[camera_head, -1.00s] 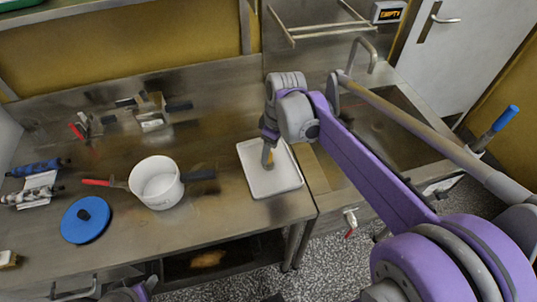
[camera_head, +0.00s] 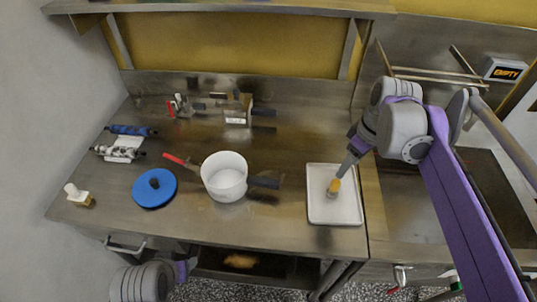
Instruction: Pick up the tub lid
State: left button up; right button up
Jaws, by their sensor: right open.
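The tub lid (camera_head: 154,188) is a round blue disc with a dark knob on top. It lies flat on the steel bench, left of the white tub (camera_head: 224,176), apart from it. My right gripper (camera_head: 338,179) is open and points down over the white tray (camera_head: 348,207), well to the right of the lid. A small yellow-brown piece (camera_head: 333,188) shows at its fingertips; I cannot tell if they touch it. Part of my left arm shows at the bottom left, below the bench edge; its gripper is not visible.
A red-handled tool (camera_head: 181,161) lies just left of the tub, and a dark handle (camera_head: 264,182) lies to its right. Rollers (camera_head: 128,130) and a white-topped brush (camera_head: 76,194) are at the left. The bench in front of the lid and tub is clear.

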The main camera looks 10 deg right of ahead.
aim_at(156, 187)
jog(key=j+u, duration=0.2)
jog(key=j, duration=0.45)
jog(key=j+u, duration=0.2)
jog(key=j, duration=0.5)
jog(key=i+j+u, duration=0.2)
jog(key=j, duration=0.45)
jog(key=k, duration=0.1)
